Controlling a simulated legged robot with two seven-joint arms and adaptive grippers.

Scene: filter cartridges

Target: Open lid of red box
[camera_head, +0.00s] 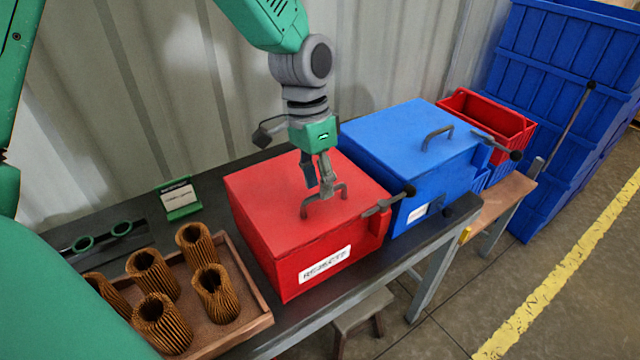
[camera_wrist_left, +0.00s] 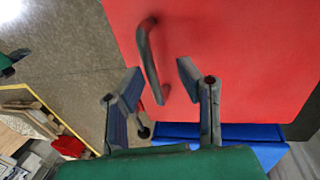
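The red box (camera_head: 285,260) with a "REJECTS" label stands on the dark bench, its lid (camera_head: 270,190) down. A grey handle (camera_head: 341,192) rises from the lid. My left gripper (camera_head: 319,187) points down over the lid at the handle. In the left wrist view, its two fingers (camera_wrist_left: 160,78) are apart, with the handle (camera_wrist_left: 150,62) showing between them against the red lid (camera_wrist_left: 235,60). I cannot tell whether a finger touches the handle. My right gripper is not in view.
A blue lidded box (camera_head: 395,140) stands close at the right. A wooden tray (camera_head: 262,322) with several pleated cartridges (camera_head: 215,293) lies at the left. A latch-like lever (camera_head: 388,203) sticks out at the red box's right side. A corrugated wall (camera_head: 150,80) is behind.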

